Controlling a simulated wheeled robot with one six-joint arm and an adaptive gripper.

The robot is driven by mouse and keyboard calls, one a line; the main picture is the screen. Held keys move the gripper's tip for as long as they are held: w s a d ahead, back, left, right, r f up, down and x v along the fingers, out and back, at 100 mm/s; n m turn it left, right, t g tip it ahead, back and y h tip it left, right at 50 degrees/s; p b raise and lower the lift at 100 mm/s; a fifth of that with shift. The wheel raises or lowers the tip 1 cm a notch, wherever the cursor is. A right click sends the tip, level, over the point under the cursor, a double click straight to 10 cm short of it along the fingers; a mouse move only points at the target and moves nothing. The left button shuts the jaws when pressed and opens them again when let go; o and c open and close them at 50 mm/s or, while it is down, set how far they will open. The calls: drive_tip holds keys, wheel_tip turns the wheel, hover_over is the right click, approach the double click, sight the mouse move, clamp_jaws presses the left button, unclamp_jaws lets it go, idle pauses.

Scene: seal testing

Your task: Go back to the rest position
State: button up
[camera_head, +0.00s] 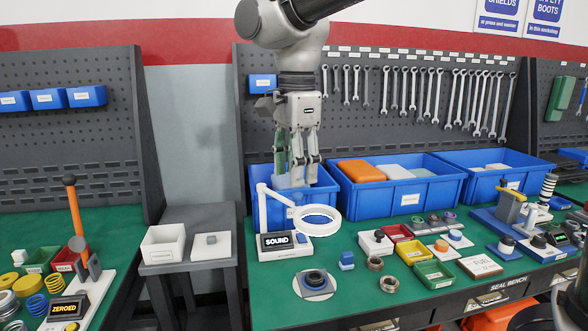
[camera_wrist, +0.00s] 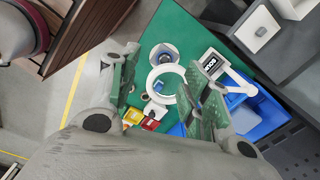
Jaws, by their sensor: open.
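My gripper (camera_head: 298,172) hangs with its fingers down above the back left of the green bench, in front of the left blue bin. Its two fingers are apart and nothing shows between them. In the wrist view my gripper (camera_wrist: 158,98) has its green-padded fingers spread wide, with the bench far below. The white ring lamp (camera_head: 316,217) stands on the bench below and in front of my gripper. It also shows between the fingers in the wrist view (camera_wrist: 181,76). A box labelled SOUND (camera_head: 284,243) is at the lamp's foot.
A white plate with a dark round part (camera_head: 315,283) lies near the bench's front. Blue bins (camera_head: 395,195) line the back under hanging wrenches (camera_head: 432,97). Small coloured trays (camera_head: 411,251) stand mid-bench. A grey stand (camera_head: 198,266) with a white box (camera_head: 163,245) is at left.

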drive_tip(key=s+d+f+n+t, duration=0.1)
drive_tip(key=s+d+n, duration=0.3)
drive_tip(key=d, duration=0.8)
drive_tip(key=s+d+f+n+t, duration=0.1)
drive_tip(key=s+d+f+n, duration=0.2)
drive_tip(key=d, duration=0.9)
drive_tip(key=s+d+f+n+t, duration=0.1)
drive_tip(key=s+d+n, duration=0.4)
drive_tip(key=d, duration=0.7)
drive_tip(key=shift+s+f+t, duration=0.3)
drive_tip(key=shift+f+t, duration=0.1)
drive_tip(key=shift+t, duration=0.2)
